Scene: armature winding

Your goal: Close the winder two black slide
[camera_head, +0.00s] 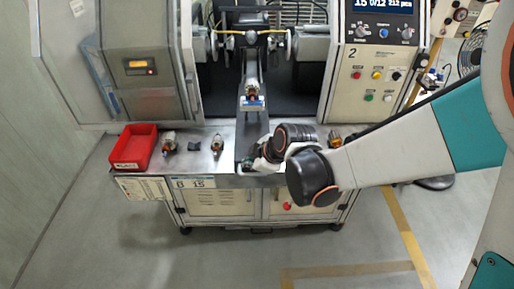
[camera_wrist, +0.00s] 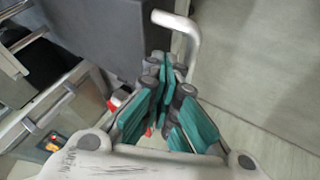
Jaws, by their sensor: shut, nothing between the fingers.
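Winder two (camera_head: 375,60), the machine with a "2" on its panel, stands at the back of the bench. My gripper (camera_head: 262,158) is low at the slide's front end, partly hidden by my wrist. In the wrist view my gripper (camera_wrist: 166,68) is shut and empty, its teal pads close together. A dark grey panel (camera_wrist: 95,35) and a bent silver handle (camera_wrist: 188,27) lie just beyond the fingertips. I cannot tell whether they touch.
A red bin (camera_head: 134,147), an armature (camera_head: 168,142) and another armature (camera_head: 216,144) are on the bench left of the slide. A further part (camera_head: 334,138) lies to the right, by my arm. The floor in front (camera_head: 230,240) is clear.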

